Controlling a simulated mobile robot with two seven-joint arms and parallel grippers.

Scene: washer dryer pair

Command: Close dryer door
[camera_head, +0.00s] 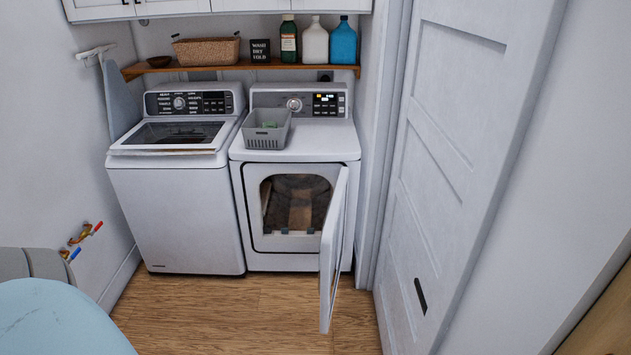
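The dryer (350,150) is the white machine on the right of the pair, with a lit control panel. Its front door (334,250) is hinged at the right and stands wide open, swung out toward me and seen nearly edge-on. The round drum opening (298,203) is exposed, and the drum inside looks brownish. Neither of my grippers shows in the head view, so I cannot see their state.
A washer (180,225) stands left of the dryer. A grey basket (267,130) sits on the dryer top. A white panelled door (440,170) stands at the right. A rounded light-blue surface (60,320) fills the lower left. The wooden floor (230,315) ahead is clear.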

